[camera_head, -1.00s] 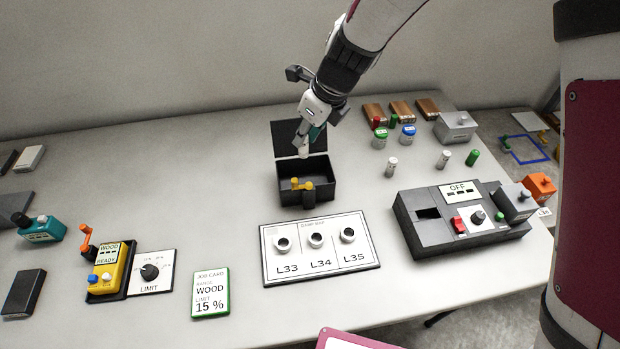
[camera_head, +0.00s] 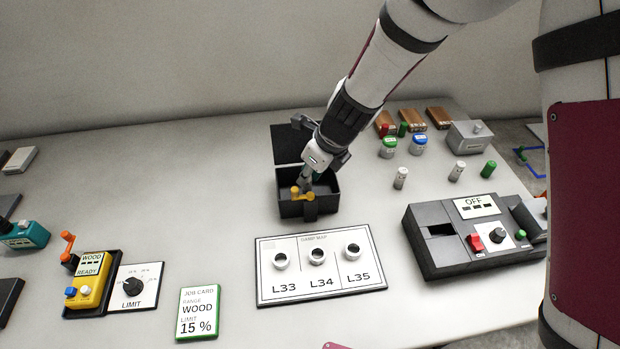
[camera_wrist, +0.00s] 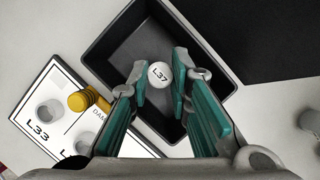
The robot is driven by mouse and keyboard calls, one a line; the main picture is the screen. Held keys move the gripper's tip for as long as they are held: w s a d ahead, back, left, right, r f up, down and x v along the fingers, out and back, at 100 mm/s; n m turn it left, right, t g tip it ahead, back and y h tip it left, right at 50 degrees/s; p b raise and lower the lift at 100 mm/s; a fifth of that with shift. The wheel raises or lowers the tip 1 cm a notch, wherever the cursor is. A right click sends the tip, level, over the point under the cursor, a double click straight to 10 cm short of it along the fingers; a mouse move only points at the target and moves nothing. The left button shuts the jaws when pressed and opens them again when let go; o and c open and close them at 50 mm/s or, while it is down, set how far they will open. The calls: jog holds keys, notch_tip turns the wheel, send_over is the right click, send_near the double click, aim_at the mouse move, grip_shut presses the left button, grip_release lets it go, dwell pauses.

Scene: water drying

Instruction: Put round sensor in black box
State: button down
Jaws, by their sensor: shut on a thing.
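The black box (camera_head: 323,205) stands open on the table, lid (camera_head: 288,143) raised at the back. My gripper (camera_head: 306,183) reaches down into it from above. In the wrist view my gripper (camera_wrist: 163,82) is shut on the round sensor (camera_wrist: 159,75), a white cylinder whose top reads L37. The sensor is over the dark floor of the box (camera_wrist: 118,50), inside its walls. I cannot tell whether it touches the floor. In the head view the fingers and box wall mostly hide the sensor.
The white board (camera_head: 265,255) with L33, L34 and L35 lies just in front. Small cylinders (camera_head: 401,178) and a dark grey device (camera_head: 435,245) stand to the right. A yellow meter (camera_head: 92,290) is at the left.

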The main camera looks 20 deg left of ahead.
jog(key=shift+f, duration=1.15)
jog(key=shift+f+b, duration=0.15)
jog(key=shift+b, duration=0.15)
jog(key=c, duration=1.5)
grip_release()
jog(key=shift+o, duration=0.2)
jog(key=p+v, duration=0.3)
jog(key=v, duration=0.9)
